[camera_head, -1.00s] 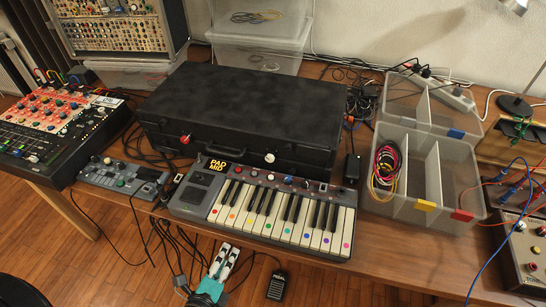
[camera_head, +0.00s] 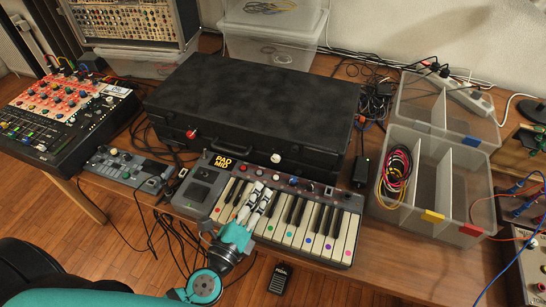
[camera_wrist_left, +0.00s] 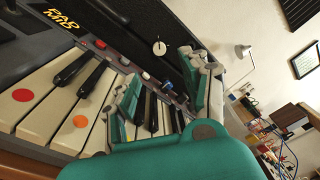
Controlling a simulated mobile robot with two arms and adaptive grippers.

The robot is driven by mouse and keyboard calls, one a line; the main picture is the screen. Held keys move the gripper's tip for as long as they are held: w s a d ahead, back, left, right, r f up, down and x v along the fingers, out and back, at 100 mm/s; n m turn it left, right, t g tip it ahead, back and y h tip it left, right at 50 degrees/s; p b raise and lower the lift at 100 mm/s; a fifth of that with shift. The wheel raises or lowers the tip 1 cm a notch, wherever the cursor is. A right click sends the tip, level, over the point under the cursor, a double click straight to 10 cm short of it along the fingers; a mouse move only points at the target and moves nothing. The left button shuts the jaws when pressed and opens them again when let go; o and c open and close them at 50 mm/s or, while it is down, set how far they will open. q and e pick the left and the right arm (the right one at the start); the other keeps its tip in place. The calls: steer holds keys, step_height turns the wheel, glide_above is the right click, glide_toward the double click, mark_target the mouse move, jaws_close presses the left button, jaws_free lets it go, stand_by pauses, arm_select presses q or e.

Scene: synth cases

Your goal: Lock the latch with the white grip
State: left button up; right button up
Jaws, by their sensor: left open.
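The closed black case (camera_head: 255,105) lies on the table behind the keyboard. Its front has a latch with a white grip (camera_head: 276,158) on the right and one with a red grip (camera_head: 191,134) on the left. The white grip also shows in the left wrist view (camera_wrist_left: 159,47), beyond my fingers. My left gripper (camera_head: 262,192) is open and empty above the keyboard, in front of the white grip and apart from it. In the left wrist view its two fingers (camera_wrist_left: 166,85) stand spread. My right gripper is not in view.
The keyboard (camera_head: 300,222) lies close in front of the case. A clear divided bin (camera_head: 430,185) with coiled cables stands to the right, a mixer (camera_head: 60,120) to the left. A black adapter (camera_head: 361,169) and loose cables lie beside the case's right end.

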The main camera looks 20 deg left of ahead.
mark_target(275, 160)
arm_select(q)
steer(key=w, duration=0.2)
steer(key=w+p, duration=0.1)
steer(key=w, duration=0.3)
steer(key=shift+w+d+r+p, duration=0.15)
steer(key=shift+d+p, duration=0.15)
steer(key=shift+p, duration=0.1)
steer(key=w, duration=0.3)
steer(key=shift+w+d+p, duration=0.2)
steer(key=shift+w+p, duration=0.2)
steer(key=shift+w+f, duration=0.25)
steer(key=shift+w, duration=0.3)
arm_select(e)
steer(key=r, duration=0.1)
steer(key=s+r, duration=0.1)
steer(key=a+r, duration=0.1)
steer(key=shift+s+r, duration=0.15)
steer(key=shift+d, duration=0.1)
arm_select(q)
steer(key=c, duration=0.8)
jaws_close()
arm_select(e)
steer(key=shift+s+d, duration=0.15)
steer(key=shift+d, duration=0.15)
